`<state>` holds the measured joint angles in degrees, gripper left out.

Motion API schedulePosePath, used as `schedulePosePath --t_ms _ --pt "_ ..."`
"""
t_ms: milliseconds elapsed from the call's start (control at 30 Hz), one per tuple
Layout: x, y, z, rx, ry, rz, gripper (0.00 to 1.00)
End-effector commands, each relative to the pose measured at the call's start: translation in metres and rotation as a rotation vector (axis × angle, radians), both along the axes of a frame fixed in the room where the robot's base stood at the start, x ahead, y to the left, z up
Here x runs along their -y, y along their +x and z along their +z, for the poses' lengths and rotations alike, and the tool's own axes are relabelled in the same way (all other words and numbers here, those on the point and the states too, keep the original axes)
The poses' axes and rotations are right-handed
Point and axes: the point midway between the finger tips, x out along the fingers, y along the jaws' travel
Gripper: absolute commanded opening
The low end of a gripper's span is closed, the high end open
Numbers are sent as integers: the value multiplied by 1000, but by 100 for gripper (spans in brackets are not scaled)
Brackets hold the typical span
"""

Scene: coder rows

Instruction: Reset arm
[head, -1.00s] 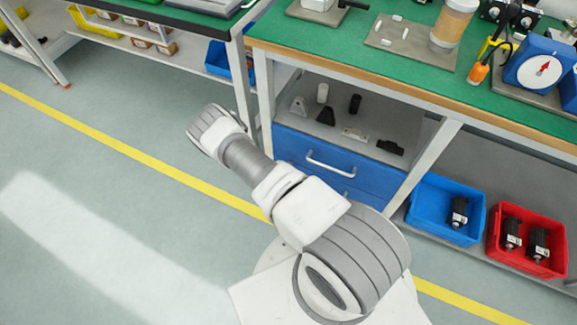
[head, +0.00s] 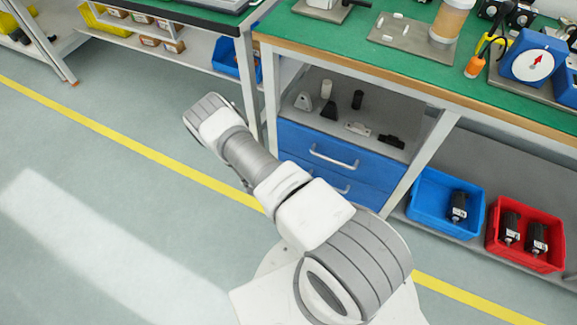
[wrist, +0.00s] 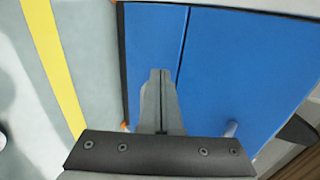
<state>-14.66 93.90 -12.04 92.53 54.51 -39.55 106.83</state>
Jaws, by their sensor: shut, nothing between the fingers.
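My gripper (wrist: 160,76) shows in the wrist view with its two grey fingers together, shut and empty. The fingers appear in front of the blue drawer fronts (wrist: 220,70); the gap between them and the drawers cannot be judged. In the head view my white and grey arm reaches up and left over the floor beside the workbench. My gripper is hidden there behind the arm.
The green-topped workbench (head: 390,68) stands right of my arm, with blue drawers (head: 315,150) under a shelf of small parts. A blue bin (head: 428,205) and red bin (head: 497,247) hold dark parts. Open floor (head: 90,190) with a yellow line lies left.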

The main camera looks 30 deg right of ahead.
Motion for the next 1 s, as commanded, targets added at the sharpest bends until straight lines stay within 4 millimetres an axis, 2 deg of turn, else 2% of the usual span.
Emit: schedulePosePath --t_ms 33,233,667,767,867,1000 --pt "-7 -6 13 -2 1 1 0" --pt "-26 -20 32 -1 0 1 0" --pt "-33 -25 38 -2 1 2 0" --pt "-38 -17 46 -9 12 18 0" --pt "-49 1 65 -32 36 61 0" --pt "-73 34 110 -82 83 172 0"
